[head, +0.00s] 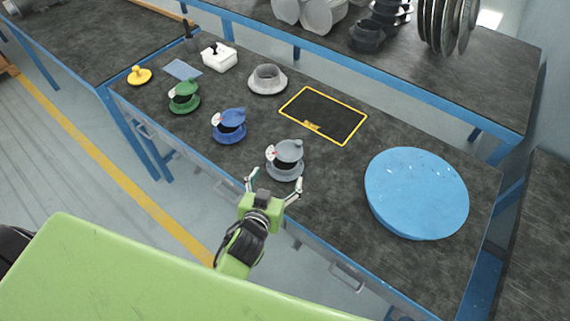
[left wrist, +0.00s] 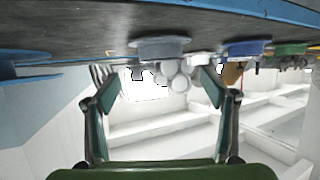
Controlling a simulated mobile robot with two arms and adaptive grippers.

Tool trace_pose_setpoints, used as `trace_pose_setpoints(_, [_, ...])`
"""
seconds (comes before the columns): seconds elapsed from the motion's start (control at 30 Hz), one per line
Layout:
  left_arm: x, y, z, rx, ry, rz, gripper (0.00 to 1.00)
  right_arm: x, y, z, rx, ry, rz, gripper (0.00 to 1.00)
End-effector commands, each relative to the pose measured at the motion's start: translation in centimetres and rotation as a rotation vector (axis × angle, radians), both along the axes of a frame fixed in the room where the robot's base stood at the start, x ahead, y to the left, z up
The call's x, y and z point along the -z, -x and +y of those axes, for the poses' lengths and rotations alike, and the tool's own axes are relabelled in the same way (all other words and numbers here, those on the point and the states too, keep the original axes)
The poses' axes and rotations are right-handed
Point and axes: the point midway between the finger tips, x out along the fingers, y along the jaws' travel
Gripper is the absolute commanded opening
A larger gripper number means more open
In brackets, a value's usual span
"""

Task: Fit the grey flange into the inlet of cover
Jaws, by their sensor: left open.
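A grey flange (head: 286,173) with a round base and a raised, dark-mouthed collar stands upright near the front edge of the bench. It also shows inverted in the left wrist view (left wrist: 160,46). My left gripper (head: 272,187) is open and empty, just in front of the grey flange and apart from it. Its two fingers are spread in the left wrist view (left wrist: 157,92). A large round blue disc (head: 416,193), which looks like the cover, lies at the right end of the bench. I cannot make out an inlet on it. My right gripper is not in view.
A blue flange (head: 229,136) and a green flange (head: 184,105) stand to the left. A yellow-bordered dark area (head: 330,112) is clear.

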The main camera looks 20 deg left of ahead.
Motion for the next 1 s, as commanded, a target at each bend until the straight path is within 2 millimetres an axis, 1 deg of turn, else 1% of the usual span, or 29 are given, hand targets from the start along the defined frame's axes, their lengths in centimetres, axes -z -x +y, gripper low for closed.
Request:
trace_pose_setpoints(0.03, [0.3, -1.1, 0.1, 0.001, -0.002, -0.001, 0.77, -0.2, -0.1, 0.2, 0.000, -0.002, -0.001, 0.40])
trace_pose_setpoints(0.1, [0.8, -2.3, 0.1, 0.000, -0.002, 0.000, 0.77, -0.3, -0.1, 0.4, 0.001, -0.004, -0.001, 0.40])
trace_pose_setpoints(0.2, [1.4, -3.5, 0.2, 0.000, -0.001, 0.001, 0.77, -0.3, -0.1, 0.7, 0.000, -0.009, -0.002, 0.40])
trace_pose_setpoints(0.3, [1.7, -4.3, 0.2, 0.000, 0.000, 0.001, 0.77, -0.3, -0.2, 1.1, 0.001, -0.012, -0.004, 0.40])
trace_pose_setpoints(0.47, [2.0, -5.0, 0.3, -0.001, -0.001, 0.001, 0.77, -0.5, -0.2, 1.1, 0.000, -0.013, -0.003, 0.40])
trace_pose_setpoints(0.67, [2.6, -7.4, 0.4, -0.001, 0.000, 0.001, 0.77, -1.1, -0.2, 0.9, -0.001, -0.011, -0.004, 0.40])
trace_pose_setpoints(0.8, [3.4, -8.8, 0.4, -0.001, 0.000, 0.002, 0.77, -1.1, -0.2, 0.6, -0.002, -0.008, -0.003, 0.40])
trace_pose_setpoints(1.0, [3.8, -9.5, 0.4, 0.000, -0.001, 0.002, 0.77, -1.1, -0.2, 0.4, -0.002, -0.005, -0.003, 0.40])
